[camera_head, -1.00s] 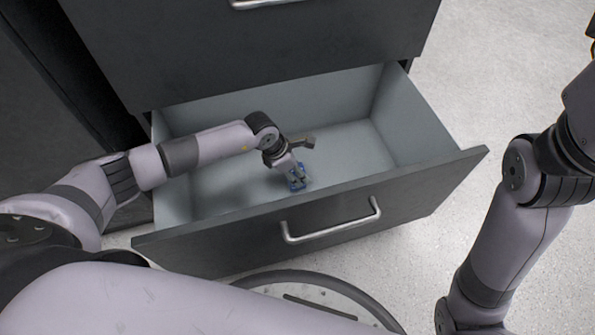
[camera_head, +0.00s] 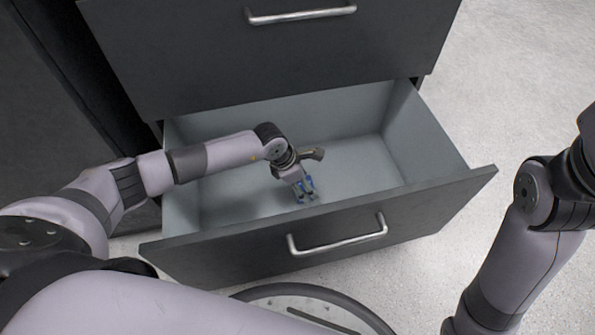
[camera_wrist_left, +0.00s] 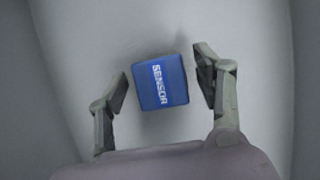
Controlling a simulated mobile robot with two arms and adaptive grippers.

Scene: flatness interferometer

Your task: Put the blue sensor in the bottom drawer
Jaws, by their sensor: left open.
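The blue sensor (camera_wrist_left: 160,84) is a small box with white SENSOR lettering, seen between my open left fingers in the left wrist view. A gap shows on each side of it. In the head view the blue sensor (camera_head: 309,185) is partly hidden by my left gripper (camera_head: 305,194), which reaches down inside the open bottom drawer. My left gripper also shows in the left wrist view (camera_wrist_left: 164,80), fingers spread. The bottom drawer (camera_head: 370,160) is pulled out, with a pale grey interior and dark front. Whether the sensor touches the drawer floor is hard to tell.
The drawer handle (camera_head: 338,244) is on its dark front. A closed drawer front with a metal handle (camera_head: 300,16) is above. My right arm stands at the right with its gripper out of view. Speckled floor (camera_head: 520,80) is clear to the right.

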